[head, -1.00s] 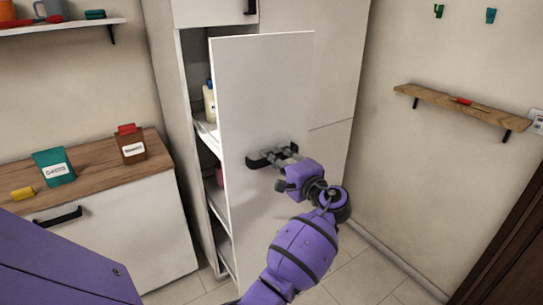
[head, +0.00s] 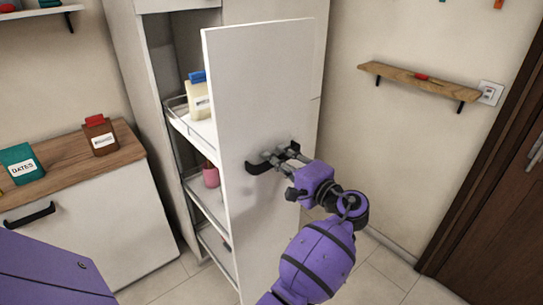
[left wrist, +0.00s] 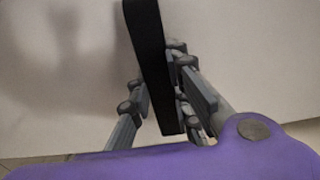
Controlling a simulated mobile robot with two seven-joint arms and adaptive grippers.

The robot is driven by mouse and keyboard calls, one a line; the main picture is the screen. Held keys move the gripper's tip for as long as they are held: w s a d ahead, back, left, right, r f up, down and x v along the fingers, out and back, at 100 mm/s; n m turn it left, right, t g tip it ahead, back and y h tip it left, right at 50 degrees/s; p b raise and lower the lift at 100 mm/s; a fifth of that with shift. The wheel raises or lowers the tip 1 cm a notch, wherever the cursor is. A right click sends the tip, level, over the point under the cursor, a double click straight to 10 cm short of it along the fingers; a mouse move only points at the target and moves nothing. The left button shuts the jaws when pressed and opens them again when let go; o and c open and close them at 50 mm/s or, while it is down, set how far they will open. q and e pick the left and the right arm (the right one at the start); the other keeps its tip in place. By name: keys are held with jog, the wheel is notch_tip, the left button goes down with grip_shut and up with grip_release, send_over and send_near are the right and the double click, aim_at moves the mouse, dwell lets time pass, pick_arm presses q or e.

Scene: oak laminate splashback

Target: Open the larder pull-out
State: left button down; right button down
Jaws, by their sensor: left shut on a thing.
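The larder pull-out stands partly open, its tall white front panel (head: 262,85) well out from the cabinet. Behind the panel its wire-railed shelves show, with a cream container with a blue lid (head: 198,98) on the upper one and a pink item (head: 210,175) lower down. My left gripper (head: 279,156) is shut on the black handle (head: 255,167) of the panel. In the left wrist view the fingers (left wrist: 160,105) lie on both sides of the dark handle bar (left wrist: 148,55). My right gripper is not in view.
A wooden counter (head: 60,182) with a teal packet (head: 20,165) and a brown packet (head: 99,135) stands on the left. A wooden wall shelf (head: 420,82) and a dark door (head: 500,190) are on the right. Bare floor tiles (head: 385,275) show to the right of my arm.

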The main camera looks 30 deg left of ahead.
pick_arm(q)
jog(key=shift+d, duration=0.25)
jog(key=c, duration=1.6)
grip_release()
jog(key=v, duration=1.2)
jog(key=shift+s, duration=0.1)
